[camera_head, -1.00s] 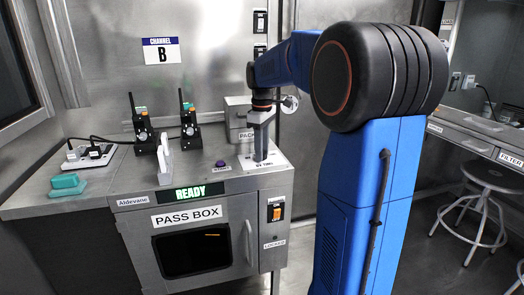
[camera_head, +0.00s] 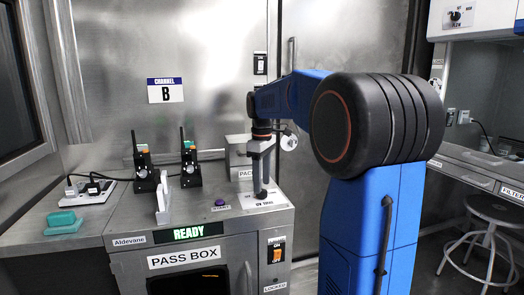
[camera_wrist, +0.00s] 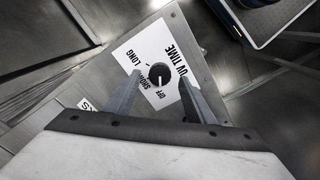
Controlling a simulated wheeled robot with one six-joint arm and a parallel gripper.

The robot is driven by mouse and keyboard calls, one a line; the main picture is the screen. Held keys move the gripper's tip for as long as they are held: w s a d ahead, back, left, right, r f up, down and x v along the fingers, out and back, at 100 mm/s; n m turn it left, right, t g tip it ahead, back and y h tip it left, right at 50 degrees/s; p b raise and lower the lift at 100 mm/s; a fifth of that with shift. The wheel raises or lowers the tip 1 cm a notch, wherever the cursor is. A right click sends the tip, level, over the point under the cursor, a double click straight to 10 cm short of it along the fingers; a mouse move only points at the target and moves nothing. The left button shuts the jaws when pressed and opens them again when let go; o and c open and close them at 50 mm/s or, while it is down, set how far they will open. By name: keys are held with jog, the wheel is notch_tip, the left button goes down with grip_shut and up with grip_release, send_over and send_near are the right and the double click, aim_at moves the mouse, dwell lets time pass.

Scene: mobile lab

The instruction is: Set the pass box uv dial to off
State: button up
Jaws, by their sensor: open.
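The UV dial is a small round black knob (camera_wrist: 159,81) on a white label plate marked UV TIME, LONG, SHORT and OFF, seen in the wrist view. I cannot tell for sure which mark its pointer faces. My gripper (camera_wrist: 160,88) is open, with one finger on each side of the knob; contact is not visible. In the head view my gripper (camera_head: 262,188) points straight down over the white plate (camera_head: 283,199) on top of the pass box (camera_head: 183,242). There the dial is mostly hidden by the fingers.
A purple button (camera_head: 220,202) and a white upright piece (camera_head: 163,200) stand left of the gripper. Two black radios (camera_head: 144,172), a power strip (camera_head: 88,192) and a teal box (camera_head: 63,222) are further left. A grey box (camera_head: 240,158) is close behind the gripper.

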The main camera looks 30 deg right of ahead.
notch_tip(320, 180, up, 14)
dwell(0.4)
jog(key=shift+r, duration=0.1)
dwell(0.3)
jog(key=s+a+f+m+t, duration=0.1)
jog(key=s+a+f+m, duration=0.1)
jog(key=s+a+f, duration=0.3)
jog(key=s+a+f+m+t, duration=0.2)
jog(key=s+a+f, duration=0.3)
jog(key=s+f, duration=0.7)
jog(key=s+a+f+m+t, duration=0.1)
jog(key=s+a+f+m, duration=0.1)
jog(key=s+a+f, duration=0.4)
jog(key=s+f, duration=0.3)
jog(key=s, duration=0.4)
jog(key=shift+f+m+t, duration=0.3)
jog(key=shift+m+t, duration=0.1)
dwell(1.4)
